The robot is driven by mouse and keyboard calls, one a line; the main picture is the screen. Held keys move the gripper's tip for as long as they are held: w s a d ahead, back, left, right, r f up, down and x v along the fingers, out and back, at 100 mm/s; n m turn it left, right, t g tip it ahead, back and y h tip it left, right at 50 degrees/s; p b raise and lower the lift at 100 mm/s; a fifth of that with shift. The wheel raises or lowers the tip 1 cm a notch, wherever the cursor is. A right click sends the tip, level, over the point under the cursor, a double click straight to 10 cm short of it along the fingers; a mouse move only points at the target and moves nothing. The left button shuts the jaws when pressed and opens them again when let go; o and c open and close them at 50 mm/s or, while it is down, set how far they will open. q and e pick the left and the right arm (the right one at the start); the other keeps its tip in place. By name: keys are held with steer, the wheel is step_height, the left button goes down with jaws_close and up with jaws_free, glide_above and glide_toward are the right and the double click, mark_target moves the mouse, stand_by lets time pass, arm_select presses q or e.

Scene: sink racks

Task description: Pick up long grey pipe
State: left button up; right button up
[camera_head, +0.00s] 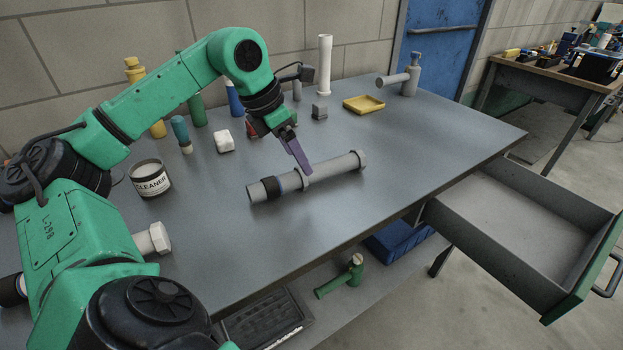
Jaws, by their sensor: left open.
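The long grey pipe (330,169) lies on the grey worktop, slanting from lower left to upper right. It has a dark blue band near its left end and a collar at its right end. My left gripper (308,171) points down at the pipe's middle from behind, open. Its fingertips are at or just above the pipe; I cannot tell whether they touch it. One finger largely hides the other. My right gripper is not in view.
Another grey pipe piece (153,239) lies partly behind my arm. An open drawer (525,220) juts out at right. The worktop right of the pipe is clear.

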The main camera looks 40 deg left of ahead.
arm_select(q)
steer(key=x, duration=0.5)
steer(key=shift+w+d, duration=0.15)
steer(key=shift+w, duration=0.05)
steer(key=shift+w+f, duration=0.1)
steer(key=shift+f, duration=0.05)
steer(key=c, duration=0.3)
jaws_close()
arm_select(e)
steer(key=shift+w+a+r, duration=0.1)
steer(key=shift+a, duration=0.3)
arm_select(q)
steer(key=shift+r+p, duration=0.4)
steer(key=shift+r, duration=0.25)
step_height(320, 180, up, 19)
steer(key=p, duration=0.9)
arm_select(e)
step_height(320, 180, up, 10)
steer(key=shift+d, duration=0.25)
